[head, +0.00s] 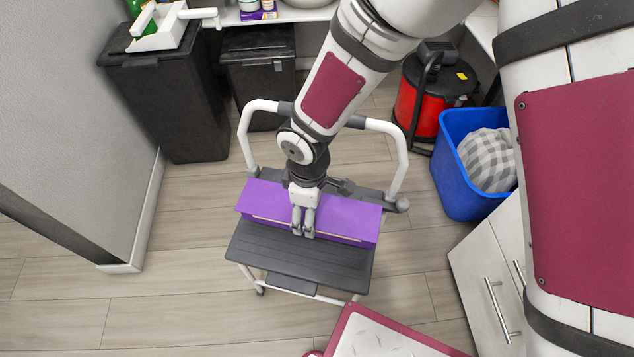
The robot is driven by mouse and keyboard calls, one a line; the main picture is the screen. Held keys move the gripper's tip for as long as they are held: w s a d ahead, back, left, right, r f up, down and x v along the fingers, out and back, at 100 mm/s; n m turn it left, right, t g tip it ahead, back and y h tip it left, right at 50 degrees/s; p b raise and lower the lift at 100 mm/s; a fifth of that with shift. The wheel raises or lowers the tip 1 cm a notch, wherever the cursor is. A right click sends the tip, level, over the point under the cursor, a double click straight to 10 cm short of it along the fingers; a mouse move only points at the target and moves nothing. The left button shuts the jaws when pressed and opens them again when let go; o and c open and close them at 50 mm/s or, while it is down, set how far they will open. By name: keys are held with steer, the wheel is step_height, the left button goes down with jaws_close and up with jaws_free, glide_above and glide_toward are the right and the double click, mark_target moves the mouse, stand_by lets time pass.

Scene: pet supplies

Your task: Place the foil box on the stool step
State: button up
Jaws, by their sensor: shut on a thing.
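The foil box is a long purple box (342,217) in the middle of the head view. My gripper (303,231) is over the middle of its near side, with its fingers shut on it. The stool step (300,257) is a dark grey ribbed tread just in front of and below the box. The box spans nearly the whole width of the stool, along the back of this tread. I cannot tell whether it touches the tread or is held just above it. The stool has white tubular handrails (399,165) on both sides. My arm hides part of the stool behind the box.
Black bins (178,105) stand at the back left beside a grey wall (75,110). A red and black vacuum (425,98) and a blue bin (462,190) with a checked cloth stand at the right. A white cabinet (490,280) is at the lower right. Floor left of the stool is clear.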

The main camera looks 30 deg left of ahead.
steer(key=shift+w+a+f, duration=0.15)
steer(key=shift+w+a, duration=0.65)
steer(key=shift+w, duration=0.3)
steer(key=shift+f+b, duration=1)
steer(key=shift+f, duration=0.65)
steer(key=shift+s+f, duration=0.1)
steer(key=shift+f, duration=0.05)
steer(key=o, duration=1.4)
step_height(320, 180, up, 12)
steer(key=p, duration=0.4)
steer(key=shift+d+r, duration=0.1)
steer(key=shift+r, duration=0.1)
